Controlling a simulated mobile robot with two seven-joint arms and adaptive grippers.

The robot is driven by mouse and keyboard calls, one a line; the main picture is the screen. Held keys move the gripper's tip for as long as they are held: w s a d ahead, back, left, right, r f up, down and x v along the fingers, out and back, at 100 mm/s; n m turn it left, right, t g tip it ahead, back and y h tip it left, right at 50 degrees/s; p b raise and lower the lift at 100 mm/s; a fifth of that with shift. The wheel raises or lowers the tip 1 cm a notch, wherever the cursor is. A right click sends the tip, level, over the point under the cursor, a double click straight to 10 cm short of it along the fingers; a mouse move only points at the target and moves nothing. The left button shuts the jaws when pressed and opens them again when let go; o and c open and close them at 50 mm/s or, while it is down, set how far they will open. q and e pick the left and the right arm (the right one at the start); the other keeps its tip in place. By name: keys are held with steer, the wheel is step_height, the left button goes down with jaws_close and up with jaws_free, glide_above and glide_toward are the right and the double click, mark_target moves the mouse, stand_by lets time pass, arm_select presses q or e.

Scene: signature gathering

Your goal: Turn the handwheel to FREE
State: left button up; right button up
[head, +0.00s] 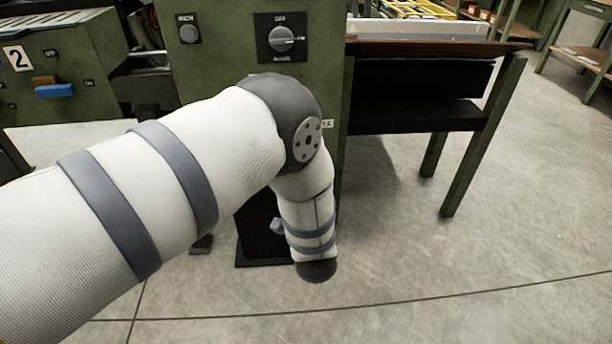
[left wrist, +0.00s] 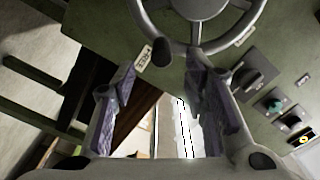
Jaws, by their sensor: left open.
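The grey metal handwheel (left wrist: 196,42) fills the top of the left wrist view, with its upper part cut off. A dark round knob (left wrist: 161,51) sits on its lower left rim. A tag reading FREE (left wrist: 145,59) is on the green panel just left of the knob. My left gripper (left wrist: 162,78) is open and empty, its two fingers apart below the wheel, with the knob in line with the gap between them. Contact with the knob cannot be told. In the head view my left arm hides the wheel and gripper. My right gripper is not in view.
A rotary switch (left wrist: 255,78) and small round controls sit right of the wheel. In the head view a green cabinet (head: 222,60) carries a selector knob (head: 281,39). A dark-topped bench (head: 440,48) stands right. Floor is clear at the lower right.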

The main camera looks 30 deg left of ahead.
arm_select(q)
steer(key=v, duration=0.4)
steer(key=shift+s, duration=0.15)
